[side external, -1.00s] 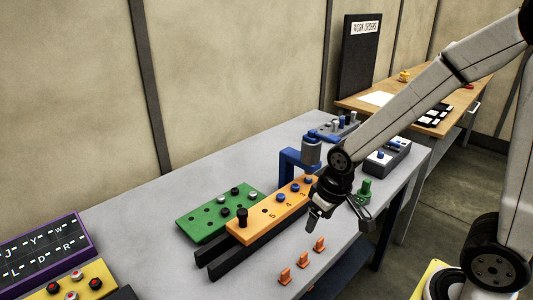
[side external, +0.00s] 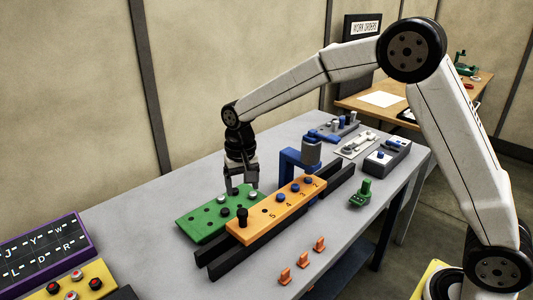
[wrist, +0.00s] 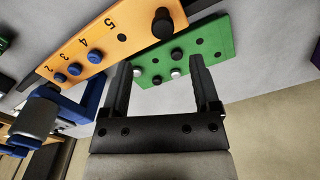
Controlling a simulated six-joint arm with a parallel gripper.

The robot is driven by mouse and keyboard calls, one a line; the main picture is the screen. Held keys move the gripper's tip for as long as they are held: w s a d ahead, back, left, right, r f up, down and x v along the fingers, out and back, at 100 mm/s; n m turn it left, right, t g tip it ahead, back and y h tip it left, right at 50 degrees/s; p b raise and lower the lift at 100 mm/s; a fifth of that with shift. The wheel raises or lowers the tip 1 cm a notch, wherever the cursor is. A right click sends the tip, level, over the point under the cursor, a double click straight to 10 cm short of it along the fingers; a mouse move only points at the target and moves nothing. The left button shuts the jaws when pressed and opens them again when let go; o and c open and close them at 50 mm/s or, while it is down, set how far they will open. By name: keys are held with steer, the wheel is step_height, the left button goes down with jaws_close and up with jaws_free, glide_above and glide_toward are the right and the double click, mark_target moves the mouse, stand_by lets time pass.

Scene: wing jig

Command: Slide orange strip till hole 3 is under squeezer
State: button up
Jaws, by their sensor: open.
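The orange strip (side external: 262,218) lies along a black rail (side external: 225,262), with printed numbers 5 to 2 legible on it. A black knob (side external: 242,215) stands at its near-left end, and several blue pegs (side external: 281,198) stand along it. The blue squeezer (side external: 287,163) with its grey head (side external: 312,151) stands behind the strip's far end; which hole is nearest its head I cannot tell. My gripper (side external: 242,190) is open and empty, pointing down over the green plate, behind the strip. In the wrist view its fingers (wrist: 160,62) frame the green plate; the black knob (wrist: 163,24) is beyond them.
The green plate (side external: 196,222) with black and white pegs lies right behind the strip. Several orange clips (side external: 302,259) stand in front of it. A green part (side external: 361,194) and a grey box (side external: 387,157) are to the right. The rail beyond the strip's far end is bare.

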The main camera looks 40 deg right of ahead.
mark_target(242, 210)
steer(key=shift+w+a, duration=0.1)
steer(key=shift+w, duration=0.1)
steer(key=shift+f, duration=3.9)
jaws_close()
steer(key=shift+r, duration=0.1)
